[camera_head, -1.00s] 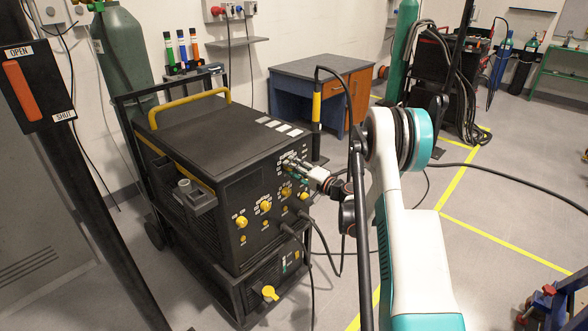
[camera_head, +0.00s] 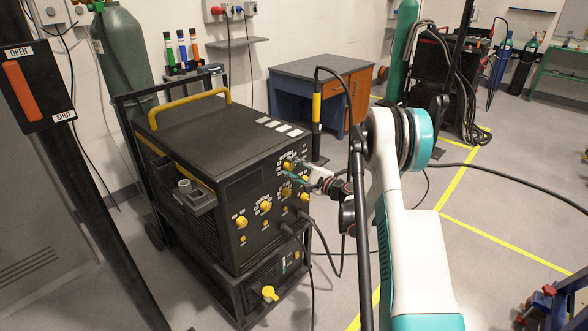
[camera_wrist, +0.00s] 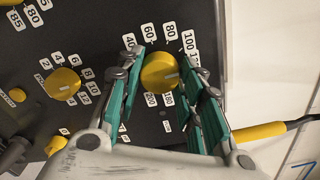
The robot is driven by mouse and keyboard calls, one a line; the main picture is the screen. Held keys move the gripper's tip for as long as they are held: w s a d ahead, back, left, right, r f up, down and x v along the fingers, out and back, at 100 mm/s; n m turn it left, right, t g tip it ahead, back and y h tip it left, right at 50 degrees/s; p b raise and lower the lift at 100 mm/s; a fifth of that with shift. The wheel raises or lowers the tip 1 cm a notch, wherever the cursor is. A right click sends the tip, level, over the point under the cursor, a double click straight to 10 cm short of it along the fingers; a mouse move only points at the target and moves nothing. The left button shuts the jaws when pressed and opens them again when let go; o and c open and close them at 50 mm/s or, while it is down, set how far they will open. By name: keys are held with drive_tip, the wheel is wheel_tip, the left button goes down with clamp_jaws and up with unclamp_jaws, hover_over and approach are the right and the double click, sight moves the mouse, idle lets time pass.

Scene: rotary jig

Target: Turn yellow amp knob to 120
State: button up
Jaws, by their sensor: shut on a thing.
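The yellow amp knob (camera_wrist: 158,68) sits on the dark panel of the welding machine in the wrist view, ringed by white labels such as 40, 60, 80, 100, 180 and 200. A pale mark on its face points right, towards the right finger, which hides the labels there. My gripper (camera_wrist: 161,68) has one teal finger on each side of the knob and is shut on it. In the head view my gripper (camera_head: 296,170) is at the panel's upper right, by the upper yellow knob (camera_head: 288,164), which it partly covers.
Another yellow knob (camera_wrist: 62,83) with labels from 2 to 12 is left of my gripper. The welding machine (camera_head: 205,140) stands on a cart, with cables hanging from its front. A yellow-handled torch (camera_wrist: 260,131) is close to the right. Floor to the right is mostly clear.

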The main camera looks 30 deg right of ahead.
drive_tip(key=shift+f+m, duration=0.1)
drive_tip(key=shift+m, duration=0.2)
drive_tip(key=o, duration=1.1)
drive_tip(key=shift+c, duration=0.2)
drive_tip(key=v, duration=1.2)
